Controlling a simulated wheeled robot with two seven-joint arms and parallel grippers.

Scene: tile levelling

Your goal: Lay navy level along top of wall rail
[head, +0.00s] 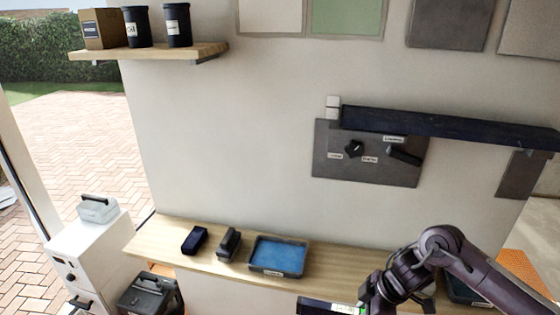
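A long dark navy bar (440,128), which looks like the wall rail, runs along the wall at the right, past the picture's edge. A dark bar with a pale strip and a green patch (330,306), which looks like the level, is at the bottom edge, partly cut off. My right gripper (374,300) is at its right end, low in front of the bench. Its fingers are hidden, so I cannot see whether they grip the bar. My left gripper is not in view.
A wooden bench (160,242) holds a small navy block (194,240), a dark tool (229,243) and a blue-filled tray (279,256). A dark grey panel (335,178) hangs below the rail. A shelf (150,52) with canisters is upper left.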

